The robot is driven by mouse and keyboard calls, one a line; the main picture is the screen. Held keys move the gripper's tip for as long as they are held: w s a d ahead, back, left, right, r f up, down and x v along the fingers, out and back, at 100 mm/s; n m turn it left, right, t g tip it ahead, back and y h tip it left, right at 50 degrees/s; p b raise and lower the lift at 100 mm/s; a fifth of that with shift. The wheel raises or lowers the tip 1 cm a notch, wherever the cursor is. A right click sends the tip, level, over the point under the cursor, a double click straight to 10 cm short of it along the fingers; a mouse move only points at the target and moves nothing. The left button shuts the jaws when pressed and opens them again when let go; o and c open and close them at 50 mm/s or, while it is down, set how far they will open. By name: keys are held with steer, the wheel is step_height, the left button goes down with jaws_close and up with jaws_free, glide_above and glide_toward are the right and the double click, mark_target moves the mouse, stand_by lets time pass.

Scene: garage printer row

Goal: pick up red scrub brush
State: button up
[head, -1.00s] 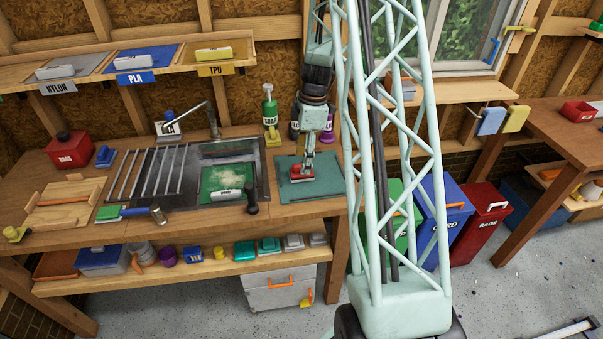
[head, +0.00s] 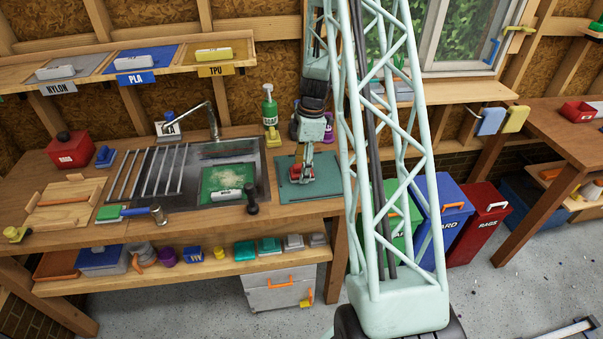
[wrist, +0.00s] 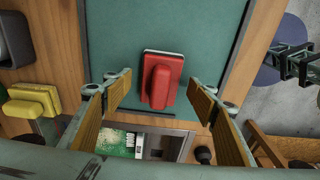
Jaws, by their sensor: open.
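The red scrub brush (wrist: 161,80) has a red body and grip with a pale edge along its far side. It lies on the teal mat (wrist: 210,30). In the wrist view my gripper (wrist: 160,95) is open, with one yellow-padded finger on each side of the brush and clear gaps between. In the head view my gripper (head: 302,172) is right over the brush (head: 296,173) and partly hides it. I cannot tell the exact height of the fingertips above the mat.
The sink (head: 205,150) with a green panel inside lies left of the mat. A dark knob-topped handle (head: 251,199) stands by the sink's right front corner. The mat around the brush is clear.

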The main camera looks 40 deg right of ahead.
steer(key=shift+a+f, duration=0.1)
steer(key=shift+f, duration=0.4)
steer(key=c, duration=1)
